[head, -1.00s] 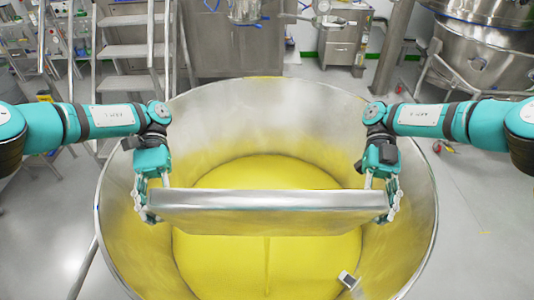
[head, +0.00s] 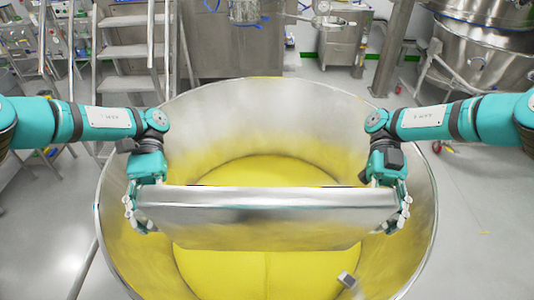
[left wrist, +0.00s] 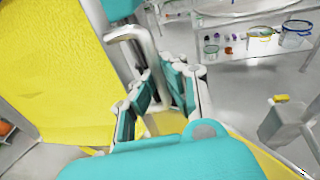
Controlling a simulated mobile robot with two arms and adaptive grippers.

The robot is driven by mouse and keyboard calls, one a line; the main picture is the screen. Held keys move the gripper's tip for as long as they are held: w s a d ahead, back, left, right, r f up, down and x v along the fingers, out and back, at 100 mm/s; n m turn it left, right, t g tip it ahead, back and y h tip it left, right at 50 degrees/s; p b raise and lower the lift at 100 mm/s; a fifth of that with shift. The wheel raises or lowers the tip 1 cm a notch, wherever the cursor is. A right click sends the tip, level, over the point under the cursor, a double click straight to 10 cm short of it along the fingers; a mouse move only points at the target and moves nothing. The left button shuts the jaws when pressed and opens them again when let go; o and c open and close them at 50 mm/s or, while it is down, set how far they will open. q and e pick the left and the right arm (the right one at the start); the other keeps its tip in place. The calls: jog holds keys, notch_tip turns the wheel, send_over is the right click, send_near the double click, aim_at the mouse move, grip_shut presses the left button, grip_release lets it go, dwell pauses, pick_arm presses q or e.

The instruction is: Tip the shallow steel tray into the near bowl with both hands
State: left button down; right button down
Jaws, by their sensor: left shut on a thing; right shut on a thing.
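The shallow steel tray (head: 265,218) is held level from side to side above the near bowl, steeply tilted, its outer steel face toward me. My left gripper (head: 133,212) is shut on the tray's left handle; the bent steel handle (left wrist: 128,38) shows between the fingers in the left wrist view. My right gripper (head: 400,212) is shut at the tray's right end, its handle mostly hidden. The near bowl (head: 215,115) is a large steel vessel with yellow material (head: 270,170) in it. In the left wrist view a yellow-coated face (left wrist: 50,65), apparently the tray's inside, fills the left.
A small metal fitting (head: 347,281) sits on the bowl's inner wall at the lower right. Steel steps (head: 125,52) and a cabinet (head: 220,45) stand behind the bowl. A large steel vessel (head: 470,60) stands at the back right. The floor around the bowl is mostly clear.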

pick_arm(q)
jog(key=shift+w+a, duration=0.1)
pick_arm(e)
jog(key=shift+w+d, duration=0.1)
jog(key=shift+w, duration=0.05)
dwell(0.3)
